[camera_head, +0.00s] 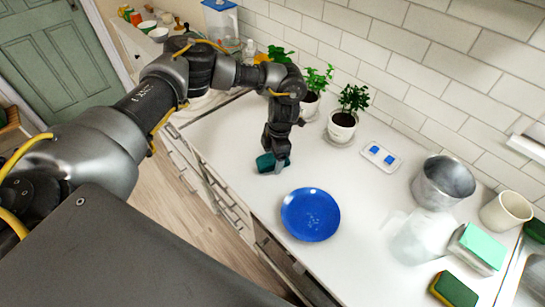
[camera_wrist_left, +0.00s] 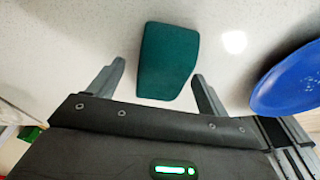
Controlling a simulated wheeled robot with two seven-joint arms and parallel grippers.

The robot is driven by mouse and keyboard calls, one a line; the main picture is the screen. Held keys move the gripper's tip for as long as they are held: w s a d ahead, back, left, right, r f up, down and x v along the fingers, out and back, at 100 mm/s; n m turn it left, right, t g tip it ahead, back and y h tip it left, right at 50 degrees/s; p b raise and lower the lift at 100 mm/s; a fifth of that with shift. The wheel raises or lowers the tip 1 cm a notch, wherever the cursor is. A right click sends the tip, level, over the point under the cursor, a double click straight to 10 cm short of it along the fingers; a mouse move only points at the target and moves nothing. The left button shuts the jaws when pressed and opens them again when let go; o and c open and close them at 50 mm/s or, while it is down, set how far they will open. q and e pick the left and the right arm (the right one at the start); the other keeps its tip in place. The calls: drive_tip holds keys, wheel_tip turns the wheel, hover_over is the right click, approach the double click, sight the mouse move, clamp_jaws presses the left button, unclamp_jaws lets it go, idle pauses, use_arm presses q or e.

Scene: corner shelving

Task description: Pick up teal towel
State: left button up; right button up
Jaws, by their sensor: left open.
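The teal towel (camera_head: 266,162) lies on the white counter in the head view, near the counter's front edge and left of the blue plate. In the left wrist view the towel (camera_wrist_left: 167,60) is a folded dark teal block on the pale surface. My left gripper (camera_head: 272,155) is right above the towel. In the left wrist view the left gripper (camera_wrist_left: 160,75) is open, with one finger on each side of the towel and a gap showing at both sides. The towel's near end lies between the fingertips. My right gripper is not in view.
The blue plate (camera_head: 311,214) sits close to the right of the towel. Potted plants (camera_head: 343,122) stand along the tiled wall. A metal pot (camera_head: 441,182), a cream cup (camera_head: 506,211) and sponges (camera_head: 455,289) are further right. The counter between plate and plants is clear.

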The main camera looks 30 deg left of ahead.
sight(272, 157)
use_arm(q)
drive_tip(key=shift+d, duration=0.1)
drive_tip(key=shift+c, duration=0.7)
drive_tip(key=c, duration=1)
drive_tip(key=shift+r+b, duration=0.35)
drive_tip(key=shift+b, duration=0.3)
wheel_tip(272, 157, up, 2)
drive_tip(key=shift+r+b, duration=0.25)
drive_tip(key=shift+b, duration=0.55)
drive_tip(key=s+d+r+b, duration=0.1)
drive_tip(key=s+d+r, duration=0.1)
drive_tip(key=s+r, duration=0.1)
drive_tip(key=s+d+r+b, duration=0.1)
drive_tip(key=s+d+r, duration=0.1)
drive_tip(key=s, duration=0.3)
drive_tip(key=s+d+r+b, duration=0.2)
drive_tip(key=s+r, duration=0.2)
drive_tip(key=shift+s+d+r, duration=0.15)
drive_tip(key=shift+d+r, duration=0.25)
